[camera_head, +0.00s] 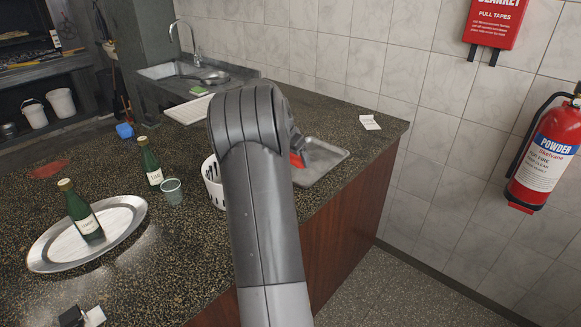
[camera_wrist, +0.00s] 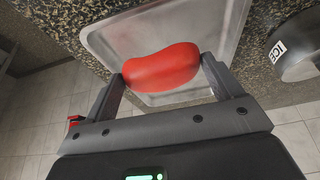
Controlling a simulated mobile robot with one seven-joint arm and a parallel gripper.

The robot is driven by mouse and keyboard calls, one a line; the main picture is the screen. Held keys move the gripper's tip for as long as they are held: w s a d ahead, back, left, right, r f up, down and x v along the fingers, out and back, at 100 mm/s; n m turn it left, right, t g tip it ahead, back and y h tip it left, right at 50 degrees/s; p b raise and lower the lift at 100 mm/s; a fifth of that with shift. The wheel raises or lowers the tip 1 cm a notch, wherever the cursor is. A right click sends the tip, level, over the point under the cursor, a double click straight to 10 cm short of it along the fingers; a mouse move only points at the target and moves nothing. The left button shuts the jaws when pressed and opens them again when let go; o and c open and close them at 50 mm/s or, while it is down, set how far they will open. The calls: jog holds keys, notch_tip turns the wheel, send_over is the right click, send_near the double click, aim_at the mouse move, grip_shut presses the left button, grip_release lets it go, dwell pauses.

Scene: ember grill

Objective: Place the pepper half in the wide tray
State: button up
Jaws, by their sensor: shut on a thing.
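The pepper half (camera_wrist: 160,68) is red and smooth in the wrist view, held between the two fingers of my gripper (camera_wrist: 163,72). The wide tray (camera_wrist: 215,28) is a shallow metal tray lying behind and around the pepper in that view. The pepper overlaps the tray's near part, and a gap below it cannot be judged. In the head view, the tray (camera_head: 328,163) lies at the counter's right edge. A bit of red pepper (camera_head: 297,160) shows beside my arm, over the tray's left side. My arm hides most of my gripper there.
A white slotted basket (camera_head: 212,181) stands left of my arm. A grey container marked ICE (camera_wrist: 296,52) is near the tray in the wrist view. An oval platter (camera_head: 55,249) with a green bottle (camera_head: 84,219) is at left. A paper slip (camera_head: 370,122) lies behind the tray.

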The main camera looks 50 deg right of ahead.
jog(key=shift+w+a+f, duration=0.2)
jog(key=shift+w+f, duration=0.25)
jog(key=shift+w, duration=0.2)
jog(key=shift+f, duration=2)
jog(key=shift+f, duration=0.1)
jog(key=o, duration=0.9)
jog(key=shift+c, duration=0.2)
jog(key=v, duration=1.2)
